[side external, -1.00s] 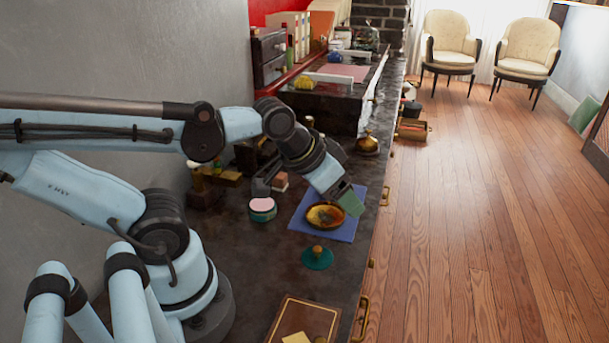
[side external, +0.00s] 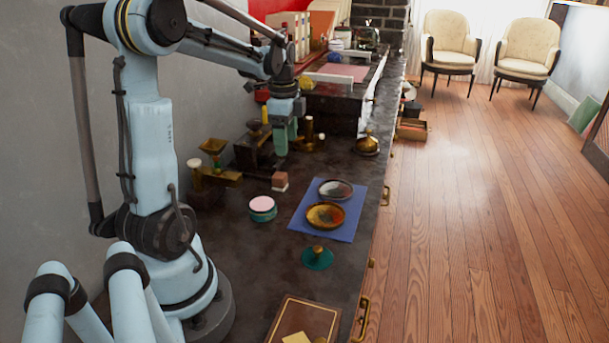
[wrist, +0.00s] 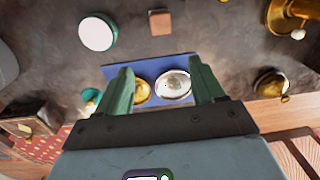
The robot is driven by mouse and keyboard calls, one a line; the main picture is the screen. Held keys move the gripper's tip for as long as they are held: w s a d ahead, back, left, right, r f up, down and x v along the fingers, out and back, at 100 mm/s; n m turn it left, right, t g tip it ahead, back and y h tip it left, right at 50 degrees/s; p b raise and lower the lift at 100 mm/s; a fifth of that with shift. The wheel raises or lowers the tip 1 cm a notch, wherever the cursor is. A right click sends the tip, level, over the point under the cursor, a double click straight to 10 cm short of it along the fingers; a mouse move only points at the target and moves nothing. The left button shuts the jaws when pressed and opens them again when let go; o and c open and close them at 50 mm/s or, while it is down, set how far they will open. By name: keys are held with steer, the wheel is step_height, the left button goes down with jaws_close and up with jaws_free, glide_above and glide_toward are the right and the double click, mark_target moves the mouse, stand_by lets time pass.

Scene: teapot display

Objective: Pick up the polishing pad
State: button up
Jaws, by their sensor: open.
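My gripper (side external: 281,148) hangs over the dark counter behind the blue cloth, fingers pointing down. It is open in the wrist view (wrist: 160,66), with nothing held between its green fingers. I cannot tell for sure which item is the polishing pad. A small brownish-pink block on a pale base (side external: 280,180) stands below and in front of my gripper; it also shows at the top of the wrist view (wrist: 160,22). A round teal tin with a pale pink top (side external: 262,206) and a teal disc with a brass knob (side external: 317,258) stand nearer the front.
A blue cloth (side external: 347,228) bears a brass dish (side external: 325,215) and a silver dish (side external: 335,189). A brass bell-shaped piece (side external: 367,144) stands near the counter's right edge. Brass pieces (side external: 213,147) crowd the wall side. A brown book (side external: 304,320) lies at the front.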

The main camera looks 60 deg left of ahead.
mark_target(280, 174)
steer(key=shift+m, duration=0.4)
steer(key=f, duration=0.2)
steer(key=a+f, duration=0.1)
steer(key=f, duration=0.2)
steer(key=a+f, duration=0.1)
steer(key=f, duration=0.1)
steer(key=shift+s+a+f, duration=0.15)
steer(key=shift+s+f, duration=0.1)
steer(key=shift+s, duration=0.15)
steer(key=shift+s+a+f, duration=0.15)
steer(key=shift+f, duration=2.5)
steer(key=c, duration=1.1)
